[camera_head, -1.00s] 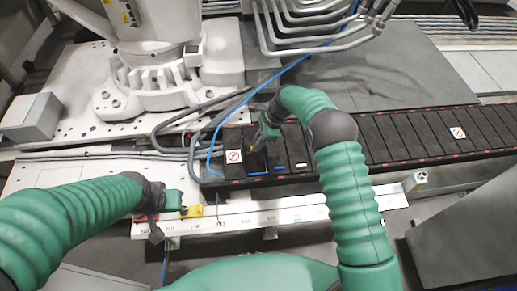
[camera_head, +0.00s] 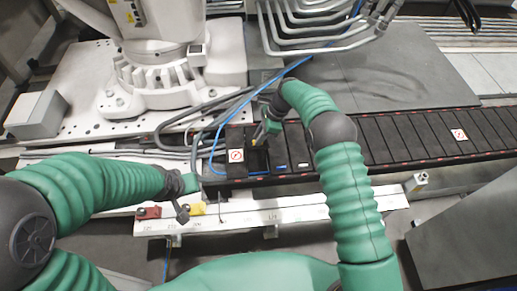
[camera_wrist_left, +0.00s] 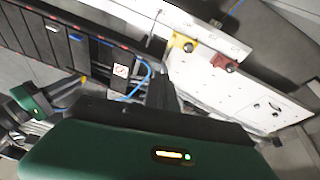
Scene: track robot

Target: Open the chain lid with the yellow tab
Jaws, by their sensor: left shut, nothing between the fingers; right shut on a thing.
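The black cable chain (camera_head: 400,138) runs across the middle of the head view. My right gripper (camera_head: 262,138) is over its left part, shut on the lid by its small yellow tab (camera_head: 254,143). The lid itself is mostly hidden by the gripper; it seems raised, with a dark gap and blue hose below it. The tab also shows in the left wrist view (camera_wrist_left: 83,79) beside the right gripper. My left gripper (camera_head: 183,212) is shut and empty, left of the chain's end, above the white rail.
A white rail (camera_head: 300,212) runs in front of the chain, with a yellow block (camera_head: 195,208) and a red block (camera_head: 149,213) near my left gripper. Blue and grey hoses (camera_head: 217,132) enter the chain's left end. A white robot base (camera_head: 160,85) stands behind.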

